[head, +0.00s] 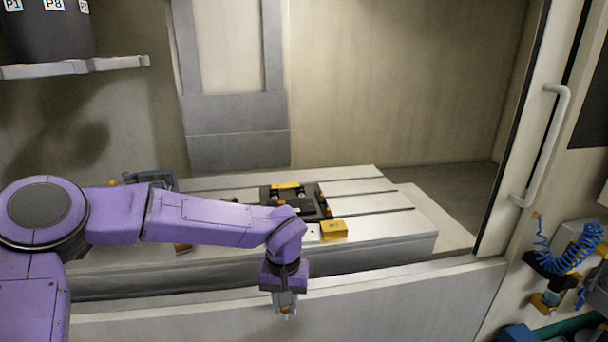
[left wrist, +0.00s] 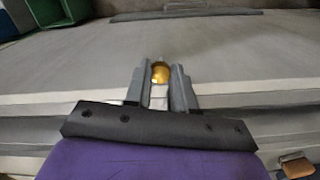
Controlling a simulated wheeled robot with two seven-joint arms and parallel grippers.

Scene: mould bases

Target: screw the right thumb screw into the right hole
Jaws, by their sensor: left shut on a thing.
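My left gripper (head: 286,303) is shut on a gold, round-headed thumb screw (left wrist: 160,73), seen between the two grey fingers in the left wrist view. In the head view the gripper points down in front of the machine's front wall, below and nearer than the slotted table. A dark mould base (head: 324,209) with yellow parts sits on the table, partly hidden by my left arm. Its holes are too small to make out. My right gripper is in neither view.
A yellow block (head: 333,230) sits at the front of the slotted metal table (head: 395,222), just right of my wrist. The machine's front sill (head: 400,275) lies between the gripper and the table. A door handle (head: 545,145) and blue coiled hose (head: 575,255) are at right.

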